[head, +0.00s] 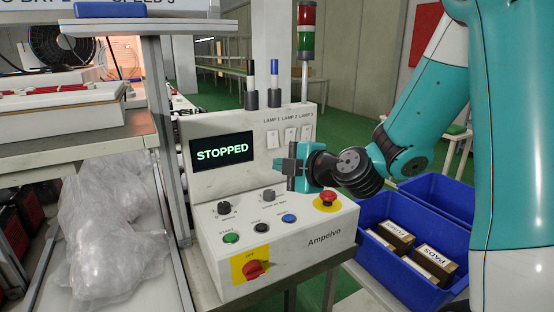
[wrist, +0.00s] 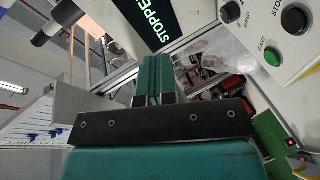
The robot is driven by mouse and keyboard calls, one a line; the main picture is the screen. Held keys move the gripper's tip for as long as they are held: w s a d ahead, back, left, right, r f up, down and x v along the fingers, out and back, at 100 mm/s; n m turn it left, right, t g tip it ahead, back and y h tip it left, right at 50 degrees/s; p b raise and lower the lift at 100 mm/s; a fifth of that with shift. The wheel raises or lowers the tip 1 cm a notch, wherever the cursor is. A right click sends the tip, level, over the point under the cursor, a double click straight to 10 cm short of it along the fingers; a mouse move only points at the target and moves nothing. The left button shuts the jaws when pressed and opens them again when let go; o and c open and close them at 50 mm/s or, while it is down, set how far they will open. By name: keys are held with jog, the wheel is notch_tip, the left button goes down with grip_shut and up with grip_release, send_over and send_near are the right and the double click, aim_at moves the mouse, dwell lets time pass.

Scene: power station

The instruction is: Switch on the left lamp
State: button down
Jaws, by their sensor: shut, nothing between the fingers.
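A white control box (head: 345,238) marked Ampelvo stands on a bench. Its upright panel carries three white rocker switches labelled LAMP 1, LAMP 2 and LAMP 3. The left lamp switch, LAMP 1 (head: 272,139), is in clear view in the head view, beside LAMP 2 (head: 290,137) and LAMP 3 (head: 306,132). My gripper (head: 291,167) is shut and empty, just below the switches and in front of the panel, apart from LAMP 1. In the wrist view the shut fingers (wrist: 158,78) point toward the panel; no lamp switch shows there.
A display (head: 222,152) reads STOPPED. Below are knobs, a green START button (head: 231,237), a red emergency button (head: 327,197) and a red rotary switch (head: 255,268). A signal tower (head: 306,45) rises behind. Blue bins (head: 415,287) stand right; a shelf with plastic bags (head: 105,215) stands left.

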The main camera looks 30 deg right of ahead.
jog(key=w+d+f+t+h, duration=0.1)
jog(key=d+h, duration=0.2)
jog(key=d, duration=0.4)
jog(key=shift+n+t+h+b, duration=0.3)
jog(key=shift+t, duration=0.1)
jog(key=shift+w+a, duration=0.1)
jog(key=shift+w, duration=0.05)
jog(key=p, duration=1.2)
send_near(273, 147)
jog(key=w, duration=0.5)
jog(key=shift+w, duration=0.35)
jog(key=shift+w+f+p, duration=0.3)
jog(key=shift+w+p, duration=0.1)
jog(key=shift+w, duration=0.5)
jog(key=shift+f, duration=0.1)
